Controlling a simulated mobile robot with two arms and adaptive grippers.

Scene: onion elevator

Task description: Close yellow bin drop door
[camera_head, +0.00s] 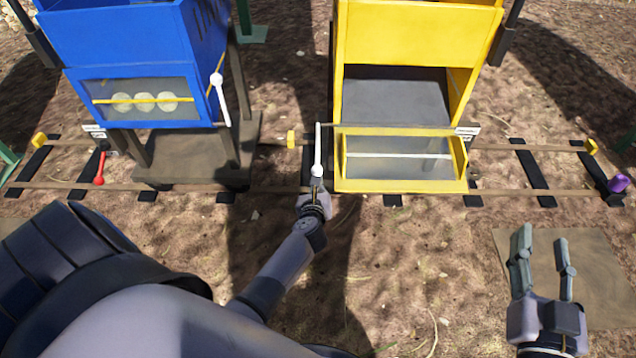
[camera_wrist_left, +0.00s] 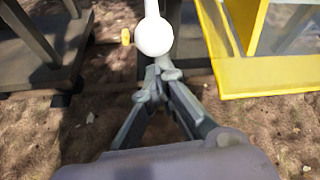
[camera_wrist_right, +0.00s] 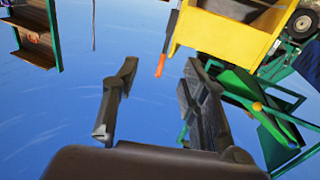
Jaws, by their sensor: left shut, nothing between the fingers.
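The yellow bin (camera_head: 417,32) stands right of centre in the head view. Its drop door (camera_head: 343,162), a yellow frame with a clear pane, hangs folded out at the front, and the dark opening above it shows. A white lever with a round knob (camera_head: 317,170) points down at the door's left side. My left gripper (camera_head: 316,188) is shut and empty at the knob. In the left wrist view its fingertips (camera_wrist_left: 160,70) are just below the white knob (camera_wrist_left: 153,37); I cannot tell if they touch. My right gripper (camera_head: 543,250) is open and empty, away to the right.
A blue bin (camera_head: 130,45) with pale round things behind its window and its own white lever (camera_head: 220,98) stands at left. Rails (camera_head: 530,170) run below both bins. A red lever (camera_head: 100,168) is at left, a purple handle (camera_head: 619,183) at right. The front ground is mostly clear.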

